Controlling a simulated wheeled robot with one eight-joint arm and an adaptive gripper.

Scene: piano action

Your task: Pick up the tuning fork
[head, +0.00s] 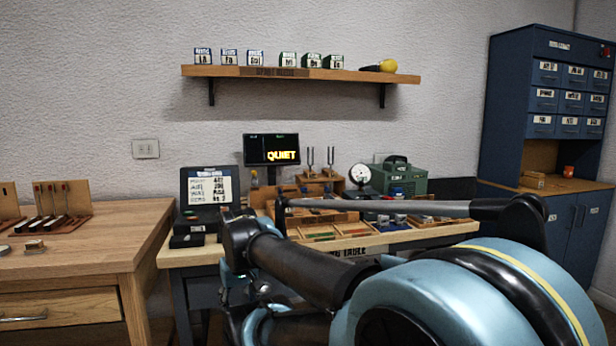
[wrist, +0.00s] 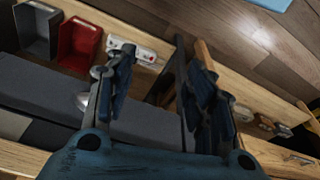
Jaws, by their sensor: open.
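Two tuning forks stand upright side by side on the bench in the head view, a left one (head: 311,158) and a right one (head: 330,157). Both are grey and thin, with their lower ends at a wooden holder; I cannot tell which is the task's fork. My gripper (wrist: 162,92) shows in the wrist view with its two dark blue fingers apart and nothing clearly held between them. No tuning fork can be made out in the wrist view. My arm covers part of the bench front in the head view.
A dark display (head: 271,149), a round dial gauge (head: 359,174) and a green case (head: 398,177) stand around the forks. A wall shelf (head: 230,71) hangs above. A red bin (wrist: 80,42) and a grey bin (wrist: 38,28) show in the wrist view.

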